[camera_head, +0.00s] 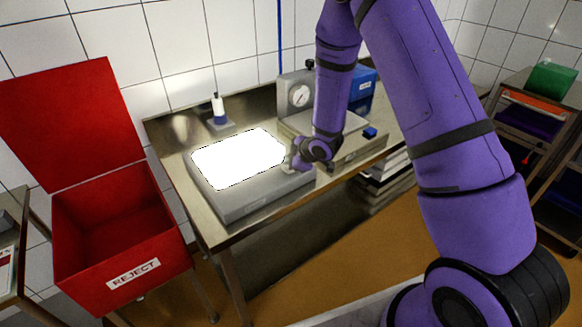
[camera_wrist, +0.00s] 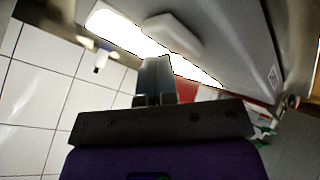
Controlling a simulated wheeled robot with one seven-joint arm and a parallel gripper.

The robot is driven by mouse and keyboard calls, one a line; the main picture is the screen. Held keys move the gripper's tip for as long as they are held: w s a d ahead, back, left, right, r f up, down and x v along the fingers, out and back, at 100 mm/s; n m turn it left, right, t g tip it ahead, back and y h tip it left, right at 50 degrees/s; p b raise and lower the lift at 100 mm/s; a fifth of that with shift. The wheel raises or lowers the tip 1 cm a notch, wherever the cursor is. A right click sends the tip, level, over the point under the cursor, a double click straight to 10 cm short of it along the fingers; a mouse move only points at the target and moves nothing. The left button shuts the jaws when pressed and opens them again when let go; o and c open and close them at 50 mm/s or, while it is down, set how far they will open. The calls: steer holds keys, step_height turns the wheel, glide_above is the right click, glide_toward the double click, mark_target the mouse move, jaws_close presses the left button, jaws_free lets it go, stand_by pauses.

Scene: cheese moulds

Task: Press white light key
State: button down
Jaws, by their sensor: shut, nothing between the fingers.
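The grey light box (camera_head: 240,207) lies on the steel table, and its white panel (camera_head: 238,158) glows brightly. In the wrist view the lit panel (camera_wrist: 118,32) shows as a bright strip beside the grey casing (camera_wrist: 225,35). A pale, rounded, raised block (camera_wrist: 174,33) sits on that casing next to the panel; it looks like a key, but I cannot read any mark on it. My gripper (camera_wrist: 155,72) is shut and empty, its fingertips pointing toward the box. In the head view my gripper (camera_head: 299,158) is at the box's right end; contact with the key cannot be told.
A gauge press (camera_head: 297,95) stands right behind my gripper, with a blue bin (camera_head: 363,84) beyond. A small white-and-blue bottle (camera_head: 218,108) stands behind the box. An open red reject bin (camera_head: 120,245) is at the left. A shelf rack (camera_head: 545,120) stands far right.

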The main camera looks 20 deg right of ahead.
steer(key=shift+f, duration=0.3)
steer(key=shift+r, duration=0.15)
stand_by(0.3)
steer(key=shift+r, duration=0.65)
step_height(320, 180, up, 6)
stand_by(0.6)
